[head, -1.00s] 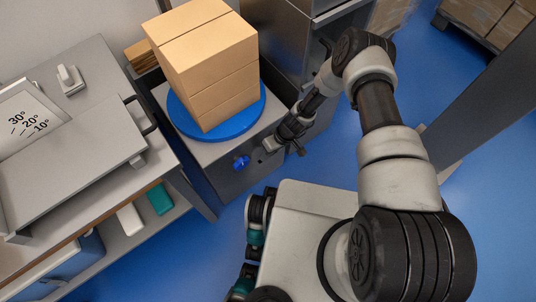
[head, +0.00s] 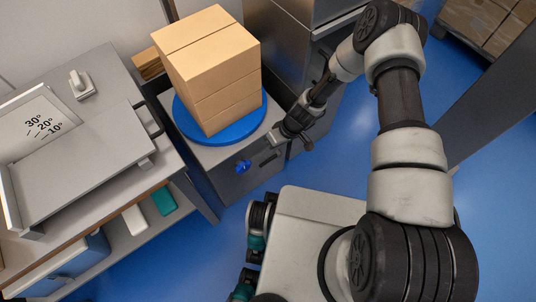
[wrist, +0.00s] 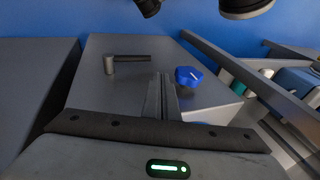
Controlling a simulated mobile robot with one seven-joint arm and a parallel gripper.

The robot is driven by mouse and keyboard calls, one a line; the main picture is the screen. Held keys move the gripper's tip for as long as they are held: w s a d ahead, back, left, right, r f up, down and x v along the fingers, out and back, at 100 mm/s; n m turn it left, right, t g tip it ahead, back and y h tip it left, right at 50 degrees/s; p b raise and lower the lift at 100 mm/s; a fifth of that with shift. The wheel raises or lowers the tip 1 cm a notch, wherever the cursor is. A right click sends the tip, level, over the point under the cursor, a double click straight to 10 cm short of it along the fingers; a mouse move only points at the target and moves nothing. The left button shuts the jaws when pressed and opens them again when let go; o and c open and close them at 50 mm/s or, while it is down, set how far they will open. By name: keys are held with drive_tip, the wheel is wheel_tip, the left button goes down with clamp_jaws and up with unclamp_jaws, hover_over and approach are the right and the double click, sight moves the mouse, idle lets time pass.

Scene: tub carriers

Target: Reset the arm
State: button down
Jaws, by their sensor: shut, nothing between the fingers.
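My gripper (head: 275,139) is at the right of the cabinet that carries the blue turntable, close to its front face in the head view. In the wrist view my gripper's fingers (wrist: 161,92) are together with nothing between them. They point at the grey cabinet front (wrist: 125,80), between a dark lever handle (wrist: 125,62) on the left and a blue knob (wrist: 189,75) on the right. The blue knob also shows in the head view (head: 243,167). I cannot tell how far the fingertips are from the face.
A stack of cardboard boxes (head: 215,75) stands on the blue turntable (head: 190,126). A grey bench (head: 85,170) with an angle-marked plate is at left, with a shelf below. A tall grey cabinet (head: 285,45) stands behind. Blue floor (head: 335,160) is open at right.

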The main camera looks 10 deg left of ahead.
drive_tip(key=shift+s+d+r, duration=0.1)
drive_tip(key=shift+r, duration=0.55)
drive_tip(key=shift+s+d+r, duration=0.1)
drive_tip(key=shift+r, duration=0.55)
drive_tip(key=shift+w, duration=0.1)
